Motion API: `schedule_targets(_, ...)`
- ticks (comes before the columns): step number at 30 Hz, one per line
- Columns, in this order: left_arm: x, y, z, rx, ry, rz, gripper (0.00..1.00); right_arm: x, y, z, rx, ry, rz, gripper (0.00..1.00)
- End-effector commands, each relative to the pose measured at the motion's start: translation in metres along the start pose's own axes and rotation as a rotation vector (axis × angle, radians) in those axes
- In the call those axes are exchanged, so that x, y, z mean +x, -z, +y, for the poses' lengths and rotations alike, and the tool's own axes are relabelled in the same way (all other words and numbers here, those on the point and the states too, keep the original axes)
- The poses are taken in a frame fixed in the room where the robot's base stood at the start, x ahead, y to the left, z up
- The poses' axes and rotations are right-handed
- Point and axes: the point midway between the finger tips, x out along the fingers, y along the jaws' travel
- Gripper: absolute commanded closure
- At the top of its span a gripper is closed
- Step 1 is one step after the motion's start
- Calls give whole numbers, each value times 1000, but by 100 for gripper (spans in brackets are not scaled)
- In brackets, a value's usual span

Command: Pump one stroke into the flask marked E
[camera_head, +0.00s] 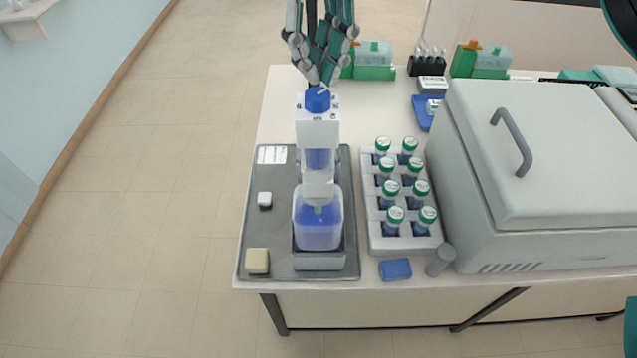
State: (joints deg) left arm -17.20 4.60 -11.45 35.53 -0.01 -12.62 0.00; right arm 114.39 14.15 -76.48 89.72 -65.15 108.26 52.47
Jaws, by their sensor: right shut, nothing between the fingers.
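A white pump unit (317,130) with a blue knob (318,99) on top stands upright on a dark grey tray (262,225). Below its white body is a clear vessel with blue liquid (318,230), seated in a grey holder (319,261). I cannot read a letter E on any vessel. My right gripper (316,84) points down at the blue knob, fingers together and empty. Its fingertips are at or just above the knob; I cannot tell whether they touch.
A white rack (404,246) of several green-capped bottles stands right of the tray. Beyond it is a large white box with a handle (511,142). A blue block (395,269) and a grey cylinder (440,260) lie near the front edge. Green holders stand at the back.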

Motion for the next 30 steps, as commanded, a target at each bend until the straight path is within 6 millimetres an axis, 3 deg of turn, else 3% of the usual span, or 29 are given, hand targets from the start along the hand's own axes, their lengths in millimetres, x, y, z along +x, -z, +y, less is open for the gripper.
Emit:
schedule_targets(8, -1, 0, 0, 0, 0, 0, 48, -2, 0, 0, 0, 0, -1, 100)
schedule_targets(23, -36, 3, 0, 0, 0, 0, 48, -48, 0, 0, 0, 0, -1, 100)
schedule_targets(30, -37, 4, 0, 0, 0, 0, 48, -50, 0, 0, 0, 0, 0, 100)
